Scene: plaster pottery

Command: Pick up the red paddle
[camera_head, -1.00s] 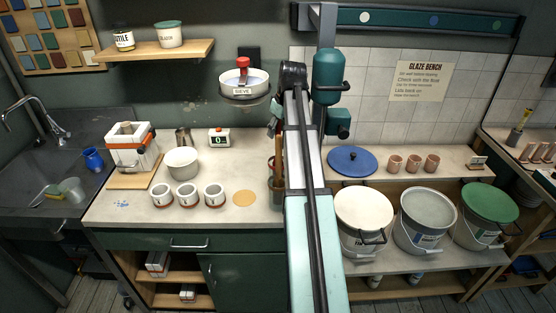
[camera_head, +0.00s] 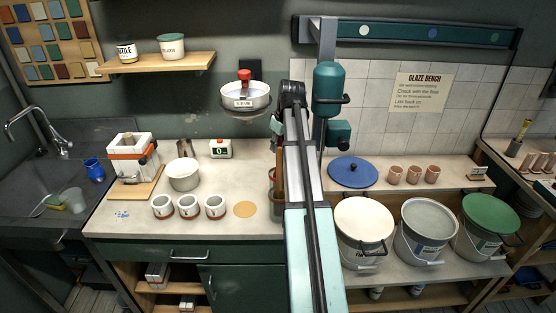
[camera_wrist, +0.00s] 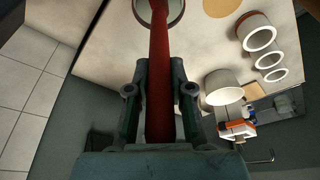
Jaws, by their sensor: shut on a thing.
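In the wrist view, the red paddle (camera_wrist: 159,75) shows as a long red shaft running between my gripper's fingers. My gripper (camera_wrist: 160,88) is shut on it. Its upper part reaches over a round rim (camera_wrist: 142,12) at the top of that view, and its far end is cut off. The paddle cannot be made out clearly there.
A sieve (camera_head: 245,103) with a red top is mounted above the counter (camera_head: 215,165), close left of my arm. White mugs (camera_head: 188,207), a white bowl (camera_head: 183,176) and a tan disc (camera_head: 244,209) stand left. Glaze buckets (camera_head: 428,222) and a blue lid (camera_head: 352,172) are right.

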